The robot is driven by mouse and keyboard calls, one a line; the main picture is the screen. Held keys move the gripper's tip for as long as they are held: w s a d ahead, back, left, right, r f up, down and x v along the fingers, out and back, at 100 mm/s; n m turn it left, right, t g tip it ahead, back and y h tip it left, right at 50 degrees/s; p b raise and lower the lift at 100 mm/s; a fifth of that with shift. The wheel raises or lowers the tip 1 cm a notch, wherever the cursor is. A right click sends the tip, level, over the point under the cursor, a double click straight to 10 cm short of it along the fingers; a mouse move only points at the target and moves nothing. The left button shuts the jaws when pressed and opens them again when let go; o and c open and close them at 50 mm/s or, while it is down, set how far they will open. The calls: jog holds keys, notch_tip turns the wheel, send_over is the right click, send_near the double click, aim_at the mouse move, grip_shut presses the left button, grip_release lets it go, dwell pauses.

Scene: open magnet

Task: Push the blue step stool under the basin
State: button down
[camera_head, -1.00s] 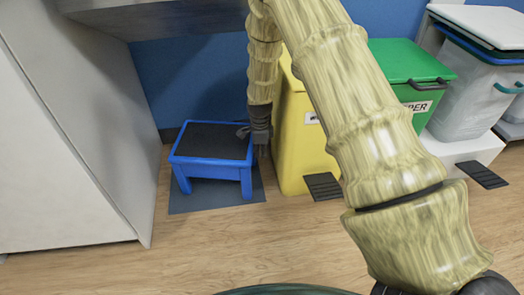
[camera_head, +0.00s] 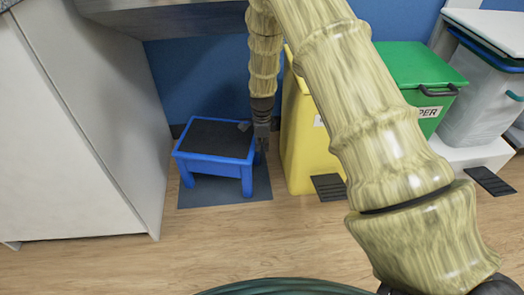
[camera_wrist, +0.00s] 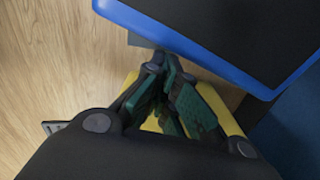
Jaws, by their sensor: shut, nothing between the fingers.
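My gripper (camera_head: 262,142) points down at the stool's right edge, between stool and yellow bin. It is shut and empty. In the wrist view, my shut fingers (camera_wrist: 166,62) lie beside the stool's blue rim (camera_wrist: 205,50); I cannot tell whether they touch it. The stool's far right legs are hidden.
A white cabinet (camera_head: 75,130) stands left of the stool. A yellow pedal bin (camera_head: 305,150) is close on its right, then a green bin (camera_head: 425,75) and a white bin (camera_head: 475,115). The wooden floor (camera_head: 220,245) in front is clear.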

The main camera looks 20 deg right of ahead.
notch_tip(320, 180, up, 9)
jog(key=s+a+f+n+h+p, duration=0.1)
jog(key=s+f+n+p, duration=0.1)
jog(key=s+f+n, duration=0.7)
jog(key=s+a+f+n+p, duration=0.15)
jog(key=s+f, duration=0.55)
jog(key=s, duration=0.7)
jog(key=s+a+n+y+p, duration=0.1)
jog(key=s+a+n+p, duration=0.15)
jog(key=s+n, duration=0.6)
jog(key=s+a+n+p, duration=0.1)
jog(key=s+a+n, duration=0.2)
jog(key=s, duration=1.1)
notch_tip(320, 180, up, 38)
jog(key=p, duration=3.8)
